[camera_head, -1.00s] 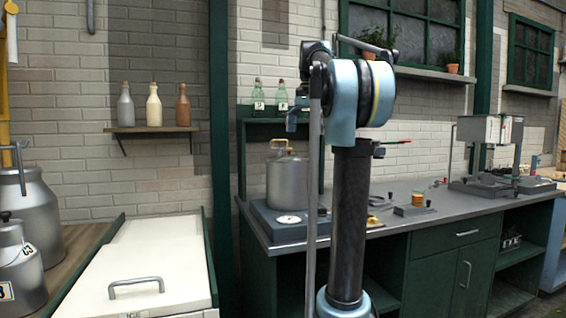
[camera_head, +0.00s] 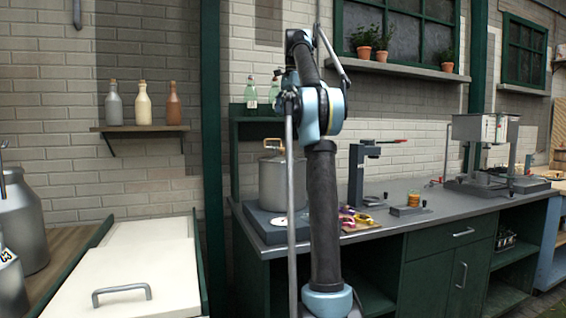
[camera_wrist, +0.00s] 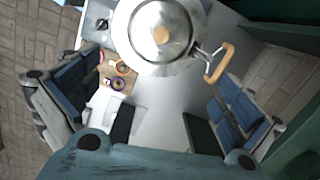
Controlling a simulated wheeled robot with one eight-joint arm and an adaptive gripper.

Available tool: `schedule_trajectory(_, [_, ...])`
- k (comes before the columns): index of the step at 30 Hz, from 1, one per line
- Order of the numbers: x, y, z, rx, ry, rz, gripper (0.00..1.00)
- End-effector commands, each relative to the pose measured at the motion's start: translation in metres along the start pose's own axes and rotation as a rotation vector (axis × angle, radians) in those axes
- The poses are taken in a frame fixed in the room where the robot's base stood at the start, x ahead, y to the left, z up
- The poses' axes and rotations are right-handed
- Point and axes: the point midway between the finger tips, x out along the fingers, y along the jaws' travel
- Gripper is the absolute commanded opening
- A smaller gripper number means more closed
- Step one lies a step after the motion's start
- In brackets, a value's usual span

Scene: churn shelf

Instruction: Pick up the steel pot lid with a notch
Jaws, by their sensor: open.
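In the wrist view a round steel lid (camera_wrist: 150,18) with a wooden knob (camera_wrist: 161,35) sits on a steel pot, seen from above. A wooden-gripped handle (camera_wrist: 218,64) sticks out at the pot's right. I cannot make out a notch. In the head view the pot (camera_head: 277,185) stands on a dark scale (camera_head: 262,224) at the bench's left end, partly hidden by my arm. My gripper (camera_wrist: 160,78) is open and empty, its blue-padded fingers spread wide on either side, with the pot beyond and toward the top of the wrist view. The fingers appear apart from the lid.
Ring-shaped items (camera_head: 358,218) lie on a board right of the pot. A dark stand (camera_head: 357,175) and an amber jar (camera_head: 413,199) are behind and beyond them on the bench (camera_head: 395,222). A green shelf with bottles (camera_head: 250,96) rises behind the pot.

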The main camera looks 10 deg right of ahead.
Motion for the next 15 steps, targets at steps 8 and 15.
schedule_trajectory(8, [0.033,0.0,0.002,-0.004,0.0,0.0,1.0])
schedule_trajectory(15, [0.066,0.0,0.003,-0.005,0.0,0.0,1.0])
